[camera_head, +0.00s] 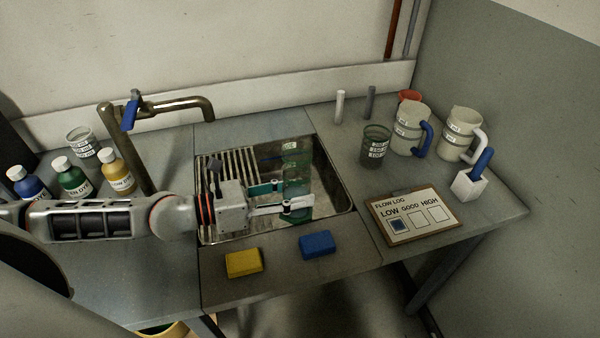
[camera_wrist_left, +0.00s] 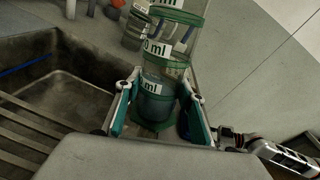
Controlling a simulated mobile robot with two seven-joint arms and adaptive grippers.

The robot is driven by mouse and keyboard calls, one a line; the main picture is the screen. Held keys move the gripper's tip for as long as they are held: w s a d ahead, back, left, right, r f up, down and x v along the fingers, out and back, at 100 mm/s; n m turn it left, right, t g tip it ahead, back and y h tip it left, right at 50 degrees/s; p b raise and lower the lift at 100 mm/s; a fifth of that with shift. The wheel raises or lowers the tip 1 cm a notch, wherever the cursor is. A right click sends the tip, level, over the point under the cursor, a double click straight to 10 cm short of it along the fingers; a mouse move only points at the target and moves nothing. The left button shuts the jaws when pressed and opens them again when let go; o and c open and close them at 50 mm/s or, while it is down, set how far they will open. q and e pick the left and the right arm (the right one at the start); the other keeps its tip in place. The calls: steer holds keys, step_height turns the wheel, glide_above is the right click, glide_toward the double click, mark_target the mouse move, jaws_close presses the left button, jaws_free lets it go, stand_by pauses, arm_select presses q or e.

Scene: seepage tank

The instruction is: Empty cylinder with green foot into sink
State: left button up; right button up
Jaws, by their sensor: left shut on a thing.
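A clear measuring cylinder (camera_head: 297,178) with green bands and white ml labels stands roughly upright over the right part of the sink (camera_head: 334,182). My left gripper (camera_head: 296,203) is shut around its lower part. In the left wrist view, the cylinder (camera_wrist_left: 160,82) sits between the fingers of my left gripper (camera_wrist_left: 157,108), with its green foot (camera_wrist_left: 153,127) below. Grey-blue liquid seems to show in its lower part. Whether the foot touches the sink floor is hidden. My right gripper (camera_wrist_left: 232,140) appears small at the right, its jaws unclear.
A tap (camera_head: 180,107) with a blue lever stands behind the sink, beside a slatted rack (camera_head: 228,165). Yellow (camera_head: 243,262) and blue (camera_head: 317,244) sponges lie in front. A clipboard (camera_head: 415,215), a beaker (camera_head: 376,146) and jugs (camera_head: 409,128) stand right; dye bottles (camera_head: 70,177) stand left.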

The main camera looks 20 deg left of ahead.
arm_select(q)
steer(key=shift+n, duration=0.3)
steer(key=shift+r+n+g, duration=0.25)
steer(key=shift+n+g, duration=0.05)
steer(key=shift+w+r+n, duration=0.1)
steer(key=shift+r+n, duration=0.15)
steer(key=shift+n, duration=0.05)
steer(key=shift+w+n+g, duration=0.2)
steer(key=shift+n+g, duration=0.4)
steer(key=shift+s+n+g+y, duration=0.2)
steer(key=shift+n+g+y, duration=0.1)
steer(key=shift+n, duration=0.4)
steer(key=shift+s+d+n+g, duration=0.1)
steer(key=shift+s+n+g, duration=0.3)
steer(key=shift+n+g, duration=0.15)
steer(key=shift+s+d+r+n+g, duration=0.1)
steer(key=shift+s+n+g, duration=0.1)
steer(key=shift+n+g, duration=0.35)
steer(key=shift+s+r+n+g, duration=0.15)
steer(key=shift+n+g, duration=0.15)
steer(key=shift+n, duration=0.3)
steer(key=shift+w+f+n+g, duration=0.4)
steer(key=shift+w+f+n, duration=0.2)
steer(key=shift+f, duration=0.15)
stand_by(0.3)
